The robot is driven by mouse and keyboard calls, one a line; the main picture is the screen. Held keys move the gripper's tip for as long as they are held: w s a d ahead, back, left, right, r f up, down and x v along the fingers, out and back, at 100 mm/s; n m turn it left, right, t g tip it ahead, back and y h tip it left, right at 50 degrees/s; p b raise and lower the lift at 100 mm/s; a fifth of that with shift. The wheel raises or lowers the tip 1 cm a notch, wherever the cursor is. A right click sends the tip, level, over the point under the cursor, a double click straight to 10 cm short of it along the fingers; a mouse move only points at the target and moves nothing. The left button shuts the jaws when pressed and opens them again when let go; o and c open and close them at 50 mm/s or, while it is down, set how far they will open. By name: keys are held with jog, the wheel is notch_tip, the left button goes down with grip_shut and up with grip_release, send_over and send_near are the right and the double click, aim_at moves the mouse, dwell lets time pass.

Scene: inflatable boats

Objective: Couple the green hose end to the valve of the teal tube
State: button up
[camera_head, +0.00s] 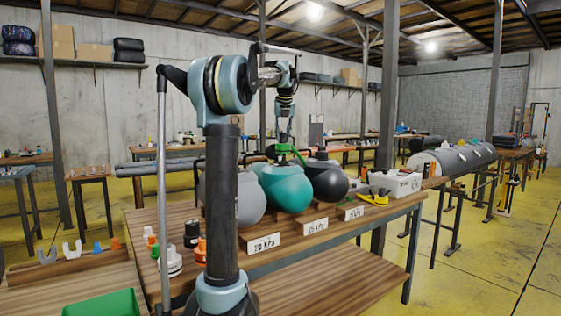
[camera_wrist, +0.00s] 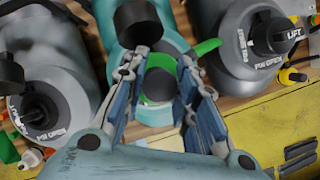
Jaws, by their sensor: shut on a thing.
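The teal tube (camera_head: 287,188) sits on the wooden bench between a grey tube (camera_head: 240,198) and a dark grey tube (camera_head: 326,178). In the wrist view its teal skin (camera_wrist: 153,115) shows below and around the fingers. My gripper (camera_head: 284,145) points down over the top of the teal tube. In the wrist view my gripper (camera_wrist: 162,88) is shut on the green hose end (camera_wrist: 158,62), whose green rim and dark middle show between the fingers. The green hose (camera_wrist: 207,47) runs off to the right. The teal tube's valve is hidden, so I cannot tell whether the hose end touches it.
The neighbouring tubes stand close on both sides; their black valves (camera_wrist: 38,112) and (camera_wrist: 278,38) face up. A white box (camera_head: 395,183) and a yellow item (camera_head: 374,199) lie to the right. Orange, white and black fittings (camera_head: 192,234) stand at the left. Labels (camera_head: 264,243) line the bench front.

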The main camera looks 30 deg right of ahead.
aim_at(283, 143)
jog(key=shift+s+f, duration=0.1)
jog(key=shift+f, duration=0.1)
dwell(0.4)
jog(key=shift+f, duration=0.9)
jog(key=shift+f, duration=1.35)
dwell(0.9)
jog(key=o, duration=1.2)
jog(key=v, duration=1.2)
jog(key=shift+a, duration=0.1)
